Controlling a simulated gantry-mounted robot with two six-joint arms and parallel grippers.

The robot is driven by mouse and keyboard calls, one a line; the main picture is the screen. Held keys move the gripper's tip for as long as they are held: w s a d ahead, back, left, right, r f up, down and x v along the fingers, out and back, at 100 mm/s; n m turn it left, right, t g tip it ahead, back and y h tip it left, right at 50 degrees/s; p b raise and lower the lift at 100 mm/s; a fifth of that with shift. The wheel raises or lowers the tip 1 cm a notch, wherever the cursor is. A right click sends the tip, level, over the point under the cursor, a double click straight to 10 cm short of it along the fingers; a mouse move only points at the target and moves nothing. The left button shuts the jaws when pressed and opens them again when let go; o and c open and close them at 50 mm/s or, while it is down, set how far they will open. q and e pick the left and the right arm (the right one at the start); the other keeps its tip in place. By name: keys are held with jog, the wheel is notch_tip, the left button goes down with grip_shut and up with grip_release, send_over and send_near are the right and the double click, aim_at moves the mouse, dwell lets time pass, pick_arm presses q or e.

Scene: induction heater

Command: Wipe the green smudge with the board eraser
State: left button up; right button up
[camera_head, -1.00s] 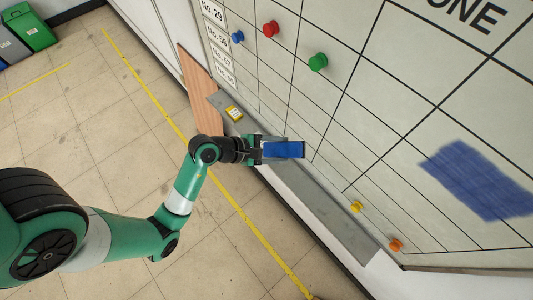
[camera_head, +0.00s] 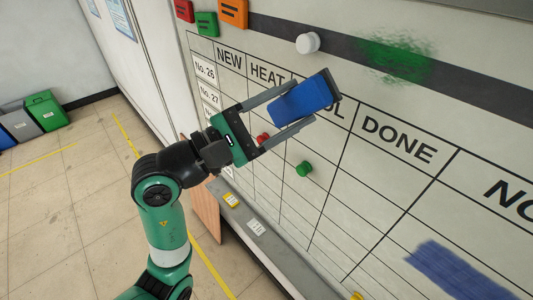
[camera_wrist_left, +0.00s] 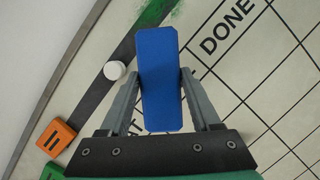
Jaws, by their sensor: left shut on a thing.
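The blue board eraser (camera_head: 302,97) is held between the two grey fingers of my left gripper (camera_head: 296,108), in front of the whiteboard. It also shows between the fingers in the left wrist view (camera_wrist_left: 158,80). The green smudge (camera_head: 396,58) lies on the dark band near the top of the board, up and right of the eraser in the head view. In the left wrist view the smudge (camera_wrist_left: 152,14) shows at the top edge, just beyond the eraser, partly cut off. The eraser appears apart from the smudge. My right gripper is in neither view.
Red, green and orange (camera_head: 233,12) blocks are at the board's upper left. A green magnet (camera_head: 304,168) is below the gripper. A blue smudge (camera_head: 458,272) is lower right. A grey tray (camera_head: 246,222) runs along the bottom.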

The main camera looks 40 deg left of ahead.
aim_at(324, 69)
pick_arm(q)
notch_tip(324, 69, up, 8)
jog(key=s+d+h, duration=0.1)
jog(key=s+d, duration=0.1)
jog(key=shift+m, duration=0.4)
jog(key=shift+w+d+f, duration=0.1)
jog(key=shift+w+d, duration=0.15)
jog(key=shift+w, duration=1.2)
jog(key=shift+w+d+f, duration=0.1)
jog(key=shift+w+d, duration=0.1)
jog(key=shift+w, duration=1.25)
jog(key=shift+w+d, duration=0.2)
jog(key=shift+w, duration=0.8)
